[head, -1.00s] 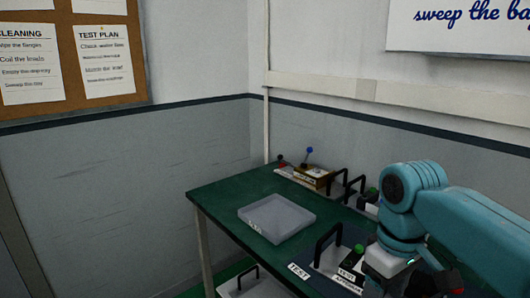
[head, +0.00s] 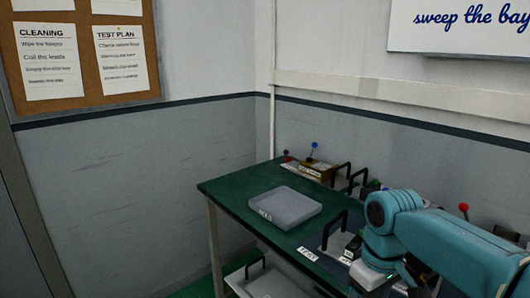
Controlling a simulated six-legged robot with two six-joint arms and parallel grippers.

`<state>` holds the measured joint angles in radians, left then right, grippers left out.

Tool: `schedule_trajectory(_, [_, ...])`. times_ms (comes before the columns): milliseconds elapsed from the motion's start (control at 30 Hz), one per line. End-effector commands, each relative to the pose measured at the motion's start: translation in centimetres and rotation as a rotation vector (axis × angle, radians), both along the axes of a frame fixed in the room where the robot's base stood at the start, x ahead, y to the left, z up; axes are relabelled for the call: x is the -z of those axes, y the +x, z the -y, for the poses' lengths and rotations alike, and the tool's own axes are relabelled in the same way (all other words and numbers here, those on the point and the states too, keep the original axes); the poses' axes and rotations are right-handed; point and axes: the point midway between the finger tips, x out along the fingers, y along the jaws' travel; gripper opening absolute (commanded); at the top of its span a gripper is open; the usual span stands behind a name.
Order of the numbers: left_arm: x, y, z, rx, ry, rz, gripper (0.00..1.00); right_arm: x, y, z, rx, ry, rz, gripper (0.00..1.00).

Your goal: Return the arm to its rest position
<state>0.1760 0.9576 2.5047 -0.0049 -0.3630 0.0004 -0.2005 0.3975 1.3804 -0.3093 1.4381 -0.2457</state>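A teal arm of mine (head: 450,240) comes in from the right edge and reaches over the right part of the green table. Its wrist end points down near the front right of the table, beside the black-handled equipment. The fingertips are cut off or hidden at the bottom of the head view, so their opening does not show. My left arm and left gripper are not in view.
The green table (head: 235,190) holds a grey tray (head: 285,207), a box with lever knobs (head: 310,171) and several black-handled units. A pale tray with a handle (head: 268,283) sits below the table. A pinboard (head: 85,50) hangs at left. Floor left of the table looks clear.

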Motion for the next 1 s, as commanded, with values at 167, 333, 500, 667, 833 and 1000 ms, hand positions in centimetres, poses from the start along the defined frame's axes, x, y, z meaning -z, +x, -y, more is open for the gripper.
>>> schedule_trajectory(167, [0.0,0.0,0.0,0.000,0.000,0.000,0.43,6.2,0.9,-1.4,0.020,0.045,-0.013,0.60])
schedule_trajectory(333, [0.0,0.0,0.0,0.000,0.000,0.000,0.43,14.1,0.5,-3.1,0.070,0.111,-0.030,0.60])
schedule_trajectory(500, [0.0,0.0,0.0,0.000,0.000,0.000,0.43,25.9,-3.7,-5.5,0.211,0.218,-0.068,0.60])
schedule_trajectory(667, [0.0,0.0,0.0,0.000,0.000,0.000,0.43,34.6,-11.2,-7.0,0.425,0.296,-0.092,0.60])
schedule_trajectory(833, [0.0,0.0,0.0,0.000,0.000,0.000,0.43,38.1,-17.6,-7.4,0.601,0.311,-0.097,0.60])
schedule_trajectory(1000, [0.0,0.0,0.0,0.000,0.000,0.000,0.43,38.8,-19.9,-7.3,0.670,0.308,-0.089,0.60])
